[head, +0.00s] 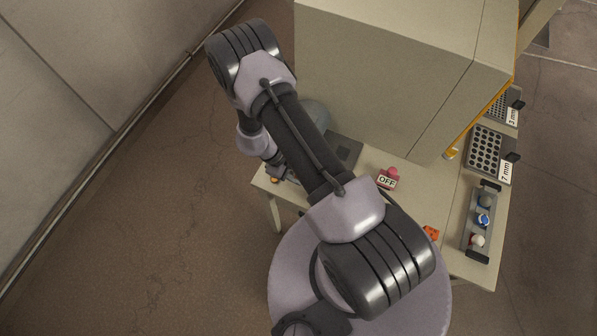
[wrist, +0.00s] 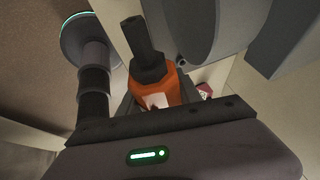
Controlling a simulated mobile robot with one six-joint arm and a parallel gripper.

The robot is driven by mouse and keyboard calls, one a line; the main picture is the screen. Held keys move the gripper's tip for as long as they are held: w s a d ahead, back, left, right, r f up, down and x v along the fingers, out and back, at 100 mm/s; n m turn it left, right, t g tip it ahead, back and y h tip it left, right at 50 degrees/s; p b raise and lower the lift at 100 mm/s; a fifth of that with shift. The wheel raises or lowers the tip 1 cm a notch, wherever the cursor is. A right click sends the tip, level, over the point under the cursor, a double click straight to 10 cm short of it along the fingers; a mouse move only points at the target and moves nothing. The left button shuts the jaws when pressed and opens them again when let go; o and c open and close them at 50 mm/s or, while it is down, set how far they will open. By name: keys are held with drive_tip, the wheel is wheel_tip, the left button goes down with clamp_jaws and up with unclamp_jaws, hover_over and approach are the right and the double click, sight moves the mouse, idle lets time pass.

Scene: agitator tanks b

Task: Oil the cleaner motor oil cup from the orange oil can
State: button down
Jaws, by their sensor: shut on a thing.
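The orange oil can (wrist: 178,90) is held in my gripper (wrist: 150,103), with its dark spout (wrist: 145,48) pointing up in the wrist view. In the head view my gripper (head: 277,172) is at the table's left edge, mostly hidden by my arm, and a small bit of orange shows there. A rounded grey body, seemingly the cleaner motor (wrist: 185,28), is right of the spout in the wrist view. A rounded grey part (head: 315,114) also shows behind my arm in the head view. I cannot make out the oil cup.
A big beige cabinet (head: 395,70) stands on the table beside my arm. A pink knob with an OFF sign (head: 387,182), an orange item (head: 431,232), a tray with small bottles (head: 467,222) and 7 mm (head: 487,150) and 3 mm racks (head: 500,107) are right. Left floor is clear.

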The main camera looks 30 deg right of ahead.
drive_tip(key=shift+f, duration=0.1)
drive_tip(key=t+b, duration=0.1)
drive_tip(key=b, duration=0.1)
drive_tip(key=t+y+b, duration=0.1)
drive_tip(key=b, duration=0.2)
drive_tip(key=shift+w+a+f, duration=0.2)
drive_tip(key=shift+w+f, duration=0.1)
drive_tip(key=shift+f, duration=0.05)
drive_tip(key=b, duration=0.3)
drive_tip(key=t+y+b, duration=0.1)
drive_tip(key=b, duration=0.6)
drive_tip(key=shift+w+a+f+m+t+y, duration=0.15)
drive_tip(key=shift+w+f+m+t+y, duration=0.15)
drive_tip(key=shift+t, duration=0.1)
drive_tip(key=shift+s+r, duration=0.1)
drive_tip(key=shift+r, duration=0.15)
drive_tip(key=shift+f+b, duration=0.1)
drive_tip(key=shift+b, duration=0.25)
drive_tip(key=shift+f+t+y+b, duration=0.1)
drive_tip(key=shift+t+y+b, duration=0.25)
drive_tip(key=shift+b, duration=0.8)
